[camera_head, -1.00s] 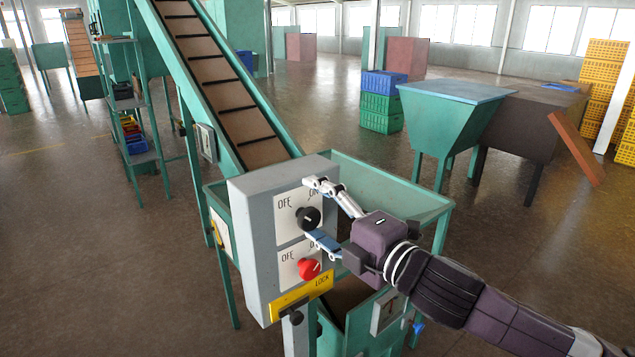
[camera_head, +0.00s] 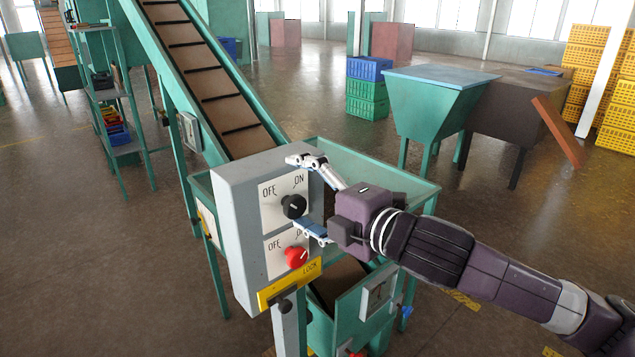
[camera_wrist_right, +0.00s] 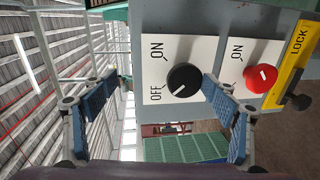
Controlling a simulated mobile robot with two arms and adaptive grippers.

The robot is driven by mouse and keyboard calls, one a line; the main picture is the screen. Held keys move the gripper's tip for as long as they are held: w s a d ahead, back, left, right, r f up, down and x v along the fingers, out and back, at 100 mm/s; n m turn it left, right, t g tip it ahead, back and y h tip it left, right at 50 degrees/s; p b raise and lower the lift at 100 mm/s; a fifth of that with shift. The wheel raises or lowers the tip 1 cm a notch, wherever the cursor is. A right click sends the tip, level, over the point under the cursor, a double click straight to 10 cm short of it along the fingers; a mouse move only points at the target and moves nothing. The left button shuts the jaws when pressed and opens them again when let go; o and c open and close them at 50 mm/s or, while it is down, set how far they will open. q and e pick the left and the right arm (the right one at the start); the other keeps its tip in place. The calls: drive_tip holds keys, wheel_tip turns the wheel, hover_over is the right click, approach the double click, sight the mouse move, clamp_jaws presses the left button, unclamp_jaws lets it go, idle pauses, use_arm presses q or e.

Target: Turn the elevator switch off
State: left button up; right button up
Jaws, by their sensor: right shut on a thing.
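The grey switch box (camera_head: 240,250) stands in front of the conveyor elevator (camera_head: 215,85). My left gripper is not in view.
A red knob (camera_head: 296,257) sits just below, close to my lower finger. A yellow LOCK plate (camera_head: 290,284) juts out beneath it. A green hopper (camera_head: 440,100) and stacked crates (camera_head: 368,88) stand behind, with open floor around.

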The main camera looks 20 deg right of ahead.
drive_tip(key=shift+t, duration=0.3)
drive_tip(key=s+r, duration=0.3)
drive_tip(key=shift+s+d+b, duration=0.25)
drive_tip(key=shift+s+b, duration=0.05)
drive_tip(key=shift+s, duration=0.05)
drive_tip(key=shift+c, duration=1.1)
drive_tip(key=b+v, duration=0.2)
drive_tip(key=b, duration=0.4)
drive_tip(key=f+b+v, duration=0.1)
drive_tip(key=b+v, duration=0.2)
drive_tip(key=b, duration=0.3)
drive_tip(key=shift+s+d+f, duration=0.1)
drive_tip(key=shift+s+d, duration=0.15)
